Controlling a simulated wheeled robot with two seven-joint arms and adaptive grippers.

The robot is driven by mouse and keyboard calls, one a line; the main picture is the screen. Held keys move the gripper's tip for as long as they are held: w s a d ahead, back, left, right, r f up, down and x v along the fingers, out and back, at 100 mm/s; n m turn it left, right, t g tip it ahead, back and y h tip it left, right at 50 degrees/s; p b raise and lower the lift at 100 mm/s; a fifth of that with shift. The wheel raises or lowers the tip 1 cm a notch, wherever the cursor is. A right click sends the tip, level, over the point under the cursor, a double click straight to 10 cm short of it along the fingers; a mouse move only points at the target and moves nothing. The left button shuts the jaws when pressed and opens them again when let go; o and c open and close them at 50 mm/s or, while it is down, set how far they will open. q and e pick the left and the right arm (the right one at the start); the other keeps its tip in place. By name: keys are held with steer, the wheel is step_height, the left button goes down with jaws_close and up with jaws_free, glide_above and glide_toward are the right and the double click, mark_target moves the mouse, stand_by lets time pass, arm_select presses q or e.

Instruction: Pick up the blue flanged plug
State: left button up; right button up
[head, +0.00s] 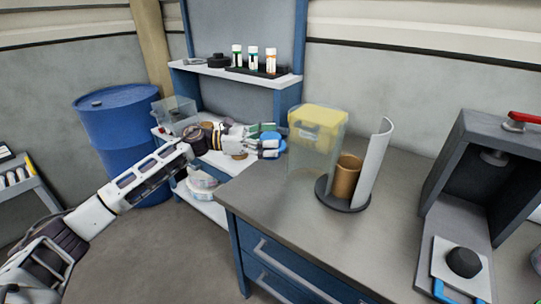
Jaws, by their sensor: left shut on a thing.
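The blue flanged plug (270,136) shows as a small blue shape between the fingers of my left gripper (272,145). My left gripper is shut on it, in front of the shelf unit and near the left back corner of the workbench. The fingers hide part of the plug. I cannot tell how far it is above the surface behind it. My right gripper is not in view.
A blue drum (120,135) stands left. Bottles (253,57) stand on the upper shelf. The bench's front middle is clear.

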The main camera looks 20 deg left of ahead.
mark_target(270, 136)
arm_select(q)
step_height(270, 136, up, 14)
steer(key=p, duration=0.1)
steer(key=shift+f, duration=0.15)
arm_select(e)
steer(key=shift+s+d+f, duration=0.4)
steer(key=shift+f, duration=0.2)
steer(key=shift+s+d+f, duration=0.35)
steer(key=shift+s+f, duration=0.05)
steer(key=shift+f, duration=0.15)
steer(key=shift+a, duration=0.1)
